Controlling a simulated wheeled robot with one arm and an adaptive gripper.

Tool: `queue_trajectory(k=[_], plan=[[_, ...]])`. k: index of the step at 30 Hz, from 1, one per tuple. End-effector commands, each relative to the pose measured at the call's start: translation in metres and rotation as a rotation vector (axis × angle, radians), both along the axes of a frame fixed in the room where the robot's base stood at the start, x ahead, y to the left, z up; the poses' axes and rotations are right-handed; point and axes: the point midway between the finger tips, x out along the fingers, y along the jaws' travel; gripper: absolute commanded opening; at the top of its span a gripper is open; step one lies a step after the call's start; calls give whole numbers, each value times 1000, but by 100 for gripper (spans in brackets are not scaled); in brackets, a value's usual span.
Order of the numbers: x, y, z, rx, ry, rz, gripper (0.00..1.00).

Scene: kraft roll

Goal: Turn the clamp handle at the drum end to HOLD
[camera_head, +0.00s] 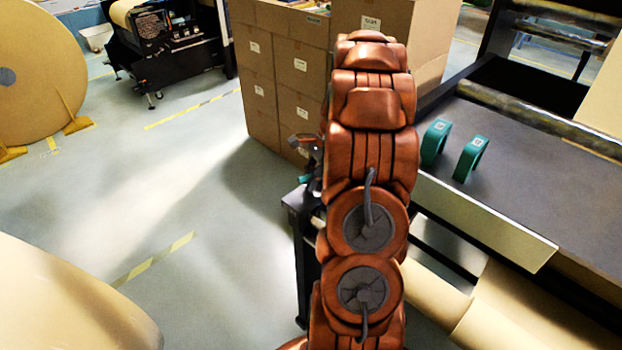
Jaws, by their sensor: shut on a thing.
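My copper-coloured arm rises through the middle of the head view and hides most of the work spot. Only a small dark grey part of my gripper (308,147) seems to show at the arm's left edge; its fingertips are hard to make out. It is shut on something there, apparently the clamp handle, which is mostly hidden. A small teal piece (305,179) shows just below, above a black stand (302,225) that is partly behind the arm. I cannot read any HOLD mark or the handle's angle.
Stacked cardboard boxes (262,85) stand behind the arm. A dark table (540,190) with two teal rings (471,158) is at right, above a kraft roll (520,315). Another roll (60,300) fills the lower left. The floor (190,200) between is clear.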

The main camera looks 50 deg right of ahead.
Motion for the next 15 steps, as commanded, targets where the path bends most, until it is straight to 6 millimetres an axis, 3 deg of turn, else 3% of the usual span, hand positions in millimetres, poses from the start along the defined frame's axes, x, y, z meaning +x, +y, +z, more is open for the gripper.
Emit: queue_trajectory(k=[15], plan=[[3, -1, -4, -5, -6, 301, 0]])
